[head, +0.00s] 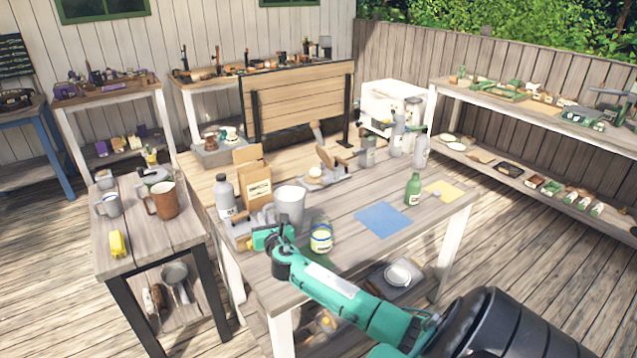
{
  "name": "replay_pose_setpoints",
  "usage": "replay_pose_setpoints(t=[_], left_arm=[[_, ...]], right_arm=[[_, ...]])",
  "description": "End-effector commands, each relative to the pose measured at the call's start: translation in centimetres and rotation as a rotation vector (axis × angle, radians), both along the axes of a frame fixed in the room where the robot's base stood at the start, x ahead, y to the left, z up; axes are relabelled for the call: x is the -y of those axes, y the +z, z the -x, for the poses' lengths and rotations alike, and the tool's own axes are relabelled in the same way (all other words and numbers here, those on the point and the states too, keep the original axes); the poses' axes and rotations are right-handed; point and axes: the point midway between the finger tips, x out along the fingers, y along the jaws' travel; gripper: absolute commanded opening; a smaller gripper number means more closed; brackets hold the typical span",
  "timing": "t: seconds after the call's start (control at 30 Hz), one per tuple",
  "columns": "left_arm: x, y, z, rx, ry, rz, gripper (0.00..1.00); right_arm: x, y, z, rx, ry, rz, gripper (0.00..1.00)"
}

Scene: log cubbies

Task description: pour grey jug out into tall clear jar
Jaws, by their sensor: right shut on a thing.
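The grey jug (291,204) is upright over the near left part of the wooden table. My right gripper (273,236) is at its near lower side, shut on it; the fingertips are hard to make out. I cannot see the jug's contents. My left gripper is out of view.
The table's near right part is clear.

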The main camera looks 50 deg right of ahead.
Motion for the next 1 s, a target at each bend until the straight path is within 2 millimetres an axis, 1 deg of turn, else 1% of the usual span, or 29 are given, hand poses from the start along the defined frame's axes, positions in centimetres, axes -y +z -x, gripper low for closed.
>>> replay_pose_setpoints(t=[0.03, 0.1, 0.53, 0.67, 1.0], left_arm=[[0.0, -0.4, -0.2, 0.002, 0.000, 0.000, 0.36], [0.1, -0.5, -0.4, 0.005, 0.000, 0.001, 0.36], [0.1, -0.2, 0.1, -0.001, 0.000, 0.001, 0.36], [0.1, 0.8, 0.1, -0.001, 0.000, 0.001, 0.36], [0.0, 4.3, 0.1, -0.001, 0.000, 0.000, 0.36]], right_arm=[[-0.2, -0.3, 0.1, -0.003, 0.000, 0.021, 0.00], [-0.3, -0.4, 0.2, -0.008, 0.000, 0.039, 0.00], [-0.4, 0.0, 0.3, -0.010, -0.001, 0.048, 0.00], [-0.4, 1.0, 0.3, -0.010, -0.001, 0.048, 0.00], [-0.4, 4.5, 0.3, -0.011, -0.001, 0.048, 0.00]])
